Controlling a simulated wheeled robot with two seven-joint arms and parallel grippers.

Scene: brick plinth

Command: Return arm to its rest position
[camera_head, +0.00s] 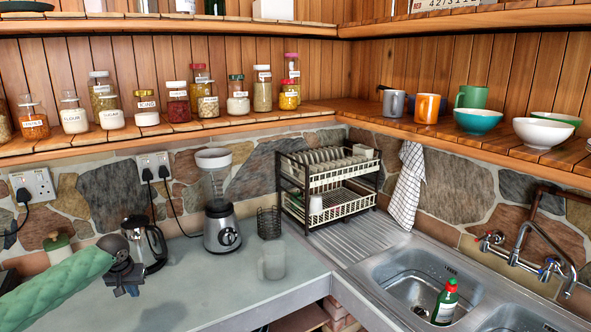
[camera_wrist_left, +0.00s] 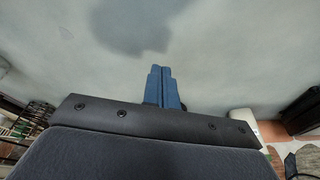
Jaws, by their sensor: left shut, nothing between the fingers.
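My left arm comes in from the left in the head view, wrapped in green. My left gripper (camera_head: 127,288) hangs over the left part of the grey counter (camera_head: 205,300), pointing down. In the left wrist view its two blue fingers (camera_wrist_left: 162,88) are together, with nothing between them. The grey counter surface (camera_wrist_left: 230,60) and a dark shadow fill the space beyond the fingers. A kettle (camera_head: 150,246) stands close to the gripper on its right and partly behind it. My right gripper is not in view.
A blender (camera_head: 221,225), a dark mesh holder (camera_head: 269,222) and a clear mug (camera_head: 271,262) stand on the counter. A dish rack (camera_head: 330,205) stands beside the sink (camera_head: 412,290), which holds a green bottle (camera_head: 446,302). Shelves with jars and bowls run above. The front counter is clear.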

